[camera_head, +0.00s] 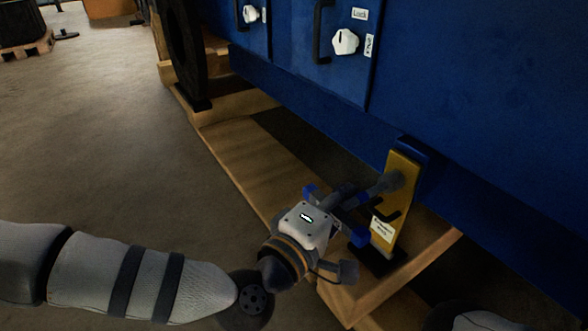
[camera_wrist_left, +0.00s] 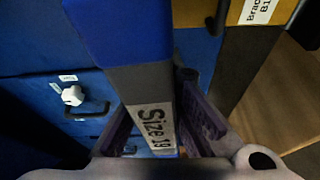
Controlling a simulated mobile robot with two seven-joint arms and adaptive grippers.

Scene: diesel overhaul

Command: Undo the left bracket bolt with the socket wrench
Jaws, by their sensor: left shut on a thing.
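The yellow bracket (camera_head: 401,165) stands upright at the lower edge of the blue cabinet in the head view. It has a white label and a dark handle, and its corner shows in the wrist view (camera_wrist_left: 245,38). My left gripper (camera_head: 338,212) is in front of the bracket, shut on the socket wrench (camera_head: 368,191). The wrench's far end overlaps the bracket's upper part; I cannot tell if it touches. In the left wrist view the wrench (camera_wrist_left: 130,80) shows blue and grey with a "Size 19" label between the fingers. No bolt is visible. My right gripper is out of view.
The blue cabinet (camera_head: 480,90) fills the upper right, with white knobs (camera_head: 345,41) and dark handles on its doors. A wooden frame (camera_head: 250,165) runs along the floor below it. A dark wheel-like ring (camera_head: 185,50) stands farther back.

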